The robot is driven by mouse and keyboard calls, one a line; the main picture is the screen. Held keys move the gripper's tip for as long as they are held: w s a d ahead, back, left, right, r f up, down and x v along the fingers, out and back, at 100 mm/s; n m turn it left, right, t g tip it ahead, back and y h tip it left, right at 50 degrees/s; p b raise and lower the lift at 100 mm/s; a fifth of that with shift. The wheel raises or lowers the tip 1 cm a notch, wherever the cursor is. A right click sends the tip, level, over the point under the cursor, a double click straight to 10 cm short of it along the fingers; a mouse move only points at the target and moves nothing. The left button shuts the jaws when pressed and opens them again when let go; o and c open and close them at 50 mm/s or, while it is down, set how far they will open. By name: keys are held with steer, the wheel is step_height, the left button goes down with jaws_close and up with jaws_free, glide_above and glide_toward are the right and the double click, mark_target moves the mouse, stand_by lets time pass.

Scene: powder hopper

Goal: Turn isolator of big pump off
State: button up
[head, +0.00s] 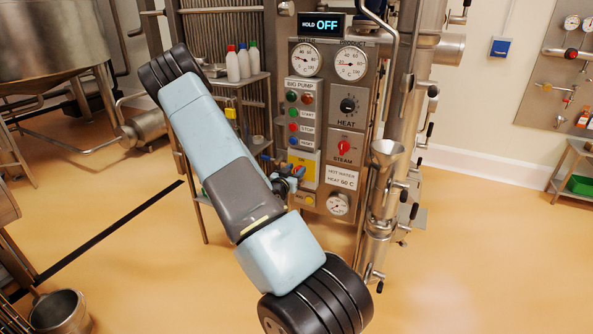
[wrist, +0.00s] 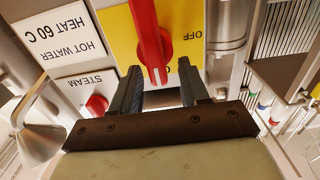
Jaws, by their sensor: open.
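The big pump's isolator is a red handle (wrist: 149,38) on a yellow plate (wrist: 122,30), close up in the upside-down wrist view. The handle lies nearly upright in that picture, slightly tilted, with the OFF label to its right. My gripper (wrist: 160,75) is open, its two dark fingers on either side of the handle's near end. I cannot tell whether either finger touches it. In the head view the yellow plate (head: 303,160) shows low on the panel under BIG PUMP, partly hidden; my gripper (head: 290,182) is mostly hidden by my wrist there.
The control panel (head: 318,90) carries gauges, start and stop buttons, a heat knob and a red steam knob (head: 344,147). A funnel (head: 386,152) and steel pipes stand to its right. Bottles (head: 243,60) stand on a shelf left. Open floor lies right.

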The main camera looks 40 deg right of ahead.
steer(key=shift+w+d, duration=0.2)
steer(key=shift+d, duration=0.3)
steer(key=shift+c, duration=0.4)
steer(key=c, duration=0.7)
